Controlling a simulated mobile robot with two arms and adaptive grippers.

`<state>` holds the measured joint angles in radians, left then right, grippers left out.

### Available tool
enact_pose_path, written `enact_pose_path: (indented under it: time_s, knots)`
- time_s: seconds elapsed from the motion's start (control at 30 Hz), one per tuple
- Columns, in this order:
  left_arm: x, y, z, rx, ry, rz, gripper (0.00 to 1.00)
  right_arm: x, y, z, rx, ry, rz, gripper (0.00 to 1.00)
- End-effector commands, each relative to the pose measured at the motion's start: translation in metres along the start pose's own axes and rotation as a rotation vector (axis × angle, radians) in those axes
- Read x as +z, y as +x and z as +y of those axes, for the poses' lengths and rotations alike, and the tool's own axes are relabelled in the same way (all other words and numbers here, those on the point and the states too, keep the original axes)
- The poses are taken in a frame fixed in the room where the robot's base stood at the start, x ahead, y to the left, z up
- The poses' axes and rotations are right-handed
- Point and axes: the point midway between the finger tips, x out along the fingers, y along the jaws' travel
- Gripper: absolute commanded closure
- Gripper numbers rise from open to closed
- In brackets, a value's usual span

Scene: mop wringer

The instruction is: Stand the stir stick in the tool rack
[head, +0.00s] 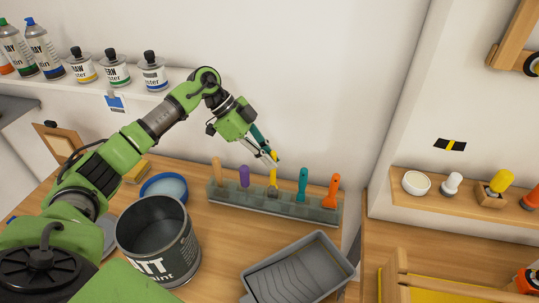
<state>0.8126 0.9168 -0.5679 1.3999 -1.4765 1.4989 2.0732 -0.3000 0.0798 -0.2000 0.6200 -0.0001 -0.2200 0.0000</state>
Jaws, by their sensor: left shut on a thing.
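The grey tool rack (230,193) stands on the wooden bench against the wall. A tan-handled tool (217,170), a purple-handled tool (244,176), a teal-handled tool (303,182) and an orange-handled tool (333,190) stand upright in it. My left gripper (270,159) is above the rack's middle, shut on a slim yellow-topped tool (274,156). That tool's lower part reaches down to the rack; I cannot tell how deep it sits. I cannot tell for sure which tool is the stir stick. My right gripper is not in view.
A large open paint can (172,255) and a blue-rimmed bowl (164,187) stand left of the rack. A grey paint tray (298,272) lies in front of it. Bottles and cans, including a can (153,72), line the shelf behind my left arm.

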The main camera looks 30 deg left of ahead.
Motion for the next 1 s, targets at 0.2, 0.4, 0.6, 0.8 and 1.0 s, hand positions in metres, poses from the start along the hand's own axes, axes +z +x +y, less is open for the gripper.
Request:
enact_pose_path:
  time_s: [0.2, 0.4, 0.6, 0.8, 1.0]
  knots:
    - [0.006, 0.008, 0.0, 0.001, -0.001, 0.0, 1.0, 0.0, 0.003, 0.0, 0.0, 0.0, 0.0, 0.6]
    - [0.011, 0.014, 0.0, 0.0, -0.001, 0.0, 1.0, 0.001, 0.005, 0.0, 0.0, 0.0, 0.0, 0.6]
    - [0.016, 0.02, 0.0, 0.001, -0.001, 0.0, 1.0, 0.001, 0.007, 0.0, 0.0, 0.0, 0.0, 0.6]
    - [0.02, 0.026, 0.0, 0.0, 0.0, 0.0, 1.0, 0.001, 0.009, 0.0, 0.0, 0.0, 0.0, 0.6]
    - [0.021, 0.026, 0.0, 0.0, 0.0, 0.0, 1.0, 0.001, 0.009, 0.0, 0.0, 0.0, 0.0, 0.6]
